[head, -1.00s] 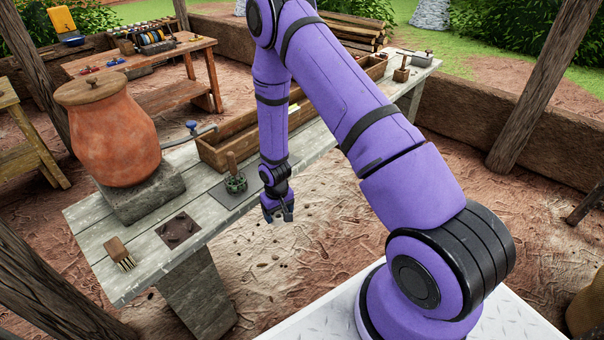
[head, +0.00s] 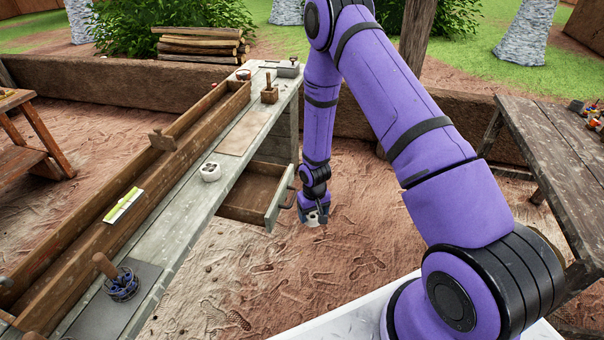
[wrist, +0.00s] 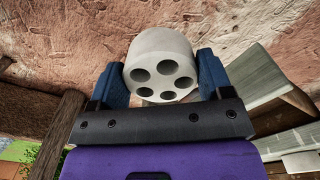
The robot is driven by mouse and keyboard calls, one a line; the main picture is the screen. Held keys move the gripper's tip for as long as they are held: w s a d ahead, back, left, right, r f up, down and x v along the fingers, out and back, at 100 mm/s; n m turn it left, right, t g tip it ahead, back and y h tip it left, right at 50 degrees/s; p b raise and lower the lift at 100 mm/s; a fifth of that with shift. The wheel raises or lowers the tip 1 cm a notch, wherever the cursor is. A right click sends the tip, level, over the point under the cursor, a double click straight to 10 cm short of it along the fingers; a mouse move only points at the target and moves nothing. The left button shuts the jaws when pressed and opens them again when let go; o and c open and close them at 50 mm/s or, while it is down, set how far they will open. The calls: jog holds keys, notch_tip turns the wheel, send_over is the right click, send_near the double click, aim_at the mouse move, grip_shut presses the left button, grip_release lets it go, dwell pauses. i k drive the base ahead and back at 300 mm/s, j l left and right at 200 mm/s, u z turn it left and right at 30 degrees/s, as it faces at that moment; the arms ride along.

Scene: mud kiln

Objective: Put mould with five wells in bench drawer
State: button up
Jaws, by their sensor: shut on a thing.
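My gripper (head: 313,211) hangs just right of the bench and is shut on the mould with five wells (wrist: 160,44). In the wrist view the mould is a pale round block between the two blue fingers, with its wells facing the camera. In the head view only a small pale part of it shows at the fingertips. The bench drawer (head: 272,208) is pulled out from the bench side, and its inside looks empty. The gripper is to the right of the drawer's front and handle, apart from it and outside the drawer.
A similar pale mould (head: 210,172) sits on the bench top (head: 190,203) left of the drawer. A long wooden trough (head: 130,205) runs along the bench. A wooden-handled tool (head: 117,279) stands at the near end. A dark table (head: 555,150) is at right.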

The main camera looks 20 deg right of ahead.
aim_at(259, 196)
jog(key=i+l+z, duration=0.45)
jog(key=i+l+u, duration=0.15)
jog(key=l+u, duration=0.15)
jog(key=i+l+u, duration=0.25)
jog(key=l+u, duration=0.3)
jog(key=l, duration=0.05)
